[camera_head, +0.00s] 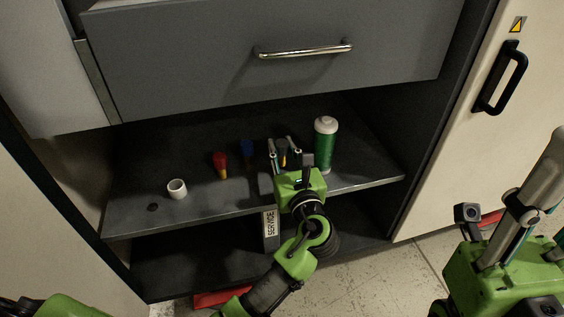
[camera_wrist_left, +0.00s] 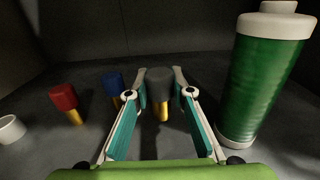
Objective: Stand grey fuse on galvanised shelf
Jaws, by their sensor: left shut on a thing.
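The grey fuse (camera_wrist_left: 160,86) has a dark grey cap over a yellow lower part and is upright between the fingers of my left gripper (camera_wrist_left: 160,82), which is shut on it. In the head view the left gripper (camera_head: 285,149) reaches over the galvanised shelf (camera_head: 225,205), and the fuse's dark cap (camera_head: 282,146) shows between the fingertips. I cannot tell whether the fuse's lower end touches the shelf. My right gripper (camera_head: 540,205) is at the right edge, partly cut off, away from the shelf; its opening is unclear.
On the shelf, a blue fuse (camera_head: 248,148), a red fuse (camera_head: 220,161) and a white cup (camera_head: 177,189) stand left of the gripper. A green bottle (camera_head: 325,146) stands close on its right. A closed drawer (camera_head: 200,60) hangs above. The shelf's front left is mostly free.

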